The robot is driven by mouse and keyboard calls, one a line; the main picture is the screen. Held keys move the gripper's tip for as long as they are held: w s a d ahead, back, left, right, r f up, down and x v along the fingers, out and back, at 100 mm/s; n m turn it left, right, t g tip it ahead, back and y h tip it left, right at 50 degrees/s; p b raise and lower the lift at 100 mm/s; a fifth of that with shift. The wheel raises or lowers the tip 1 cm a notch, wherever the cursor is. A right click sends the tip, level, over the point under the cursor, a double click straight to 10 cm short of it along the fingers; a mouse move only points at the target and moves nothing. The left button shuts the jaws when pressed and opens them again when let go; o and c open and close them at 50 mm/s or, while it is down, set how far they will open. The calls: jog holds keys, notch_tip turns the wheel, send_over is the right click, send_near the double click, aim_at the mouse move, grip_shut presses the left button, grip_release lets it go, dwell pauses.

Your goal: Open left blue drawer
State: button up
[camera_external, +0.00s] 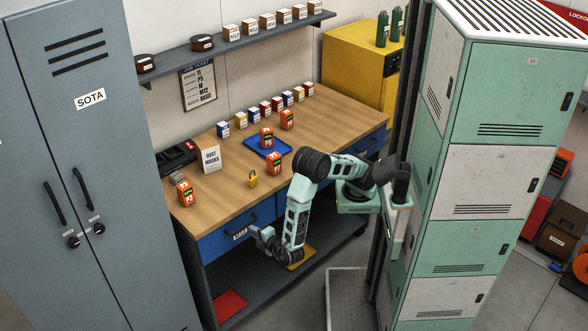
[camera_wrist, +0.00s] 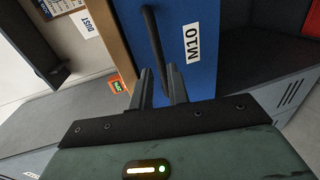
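The left blue drawer (camera_external: 214,246) is in the front of the workbench and looks shut. My gripper (camera_external: 256,234) is at its front, near the right part of its face.
The wooden bench top (camera_external: 325,130) holds orange devices, small boxes, a blue tray (camera_external: 258,151) and a yellow padlock (camera_external: 252,179). A grey cabinet (camera_external: 130,200) stands left, green and white lockers (camera_external: 490,180) right. A lower shelf (camera_external: 265,285) lies below the drawers.

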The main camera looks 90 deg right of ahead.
aim_at(246, 225)
jog(key=x, duration=0.6)
jog(key=shift+d, duration=0.1)
grip_shut()
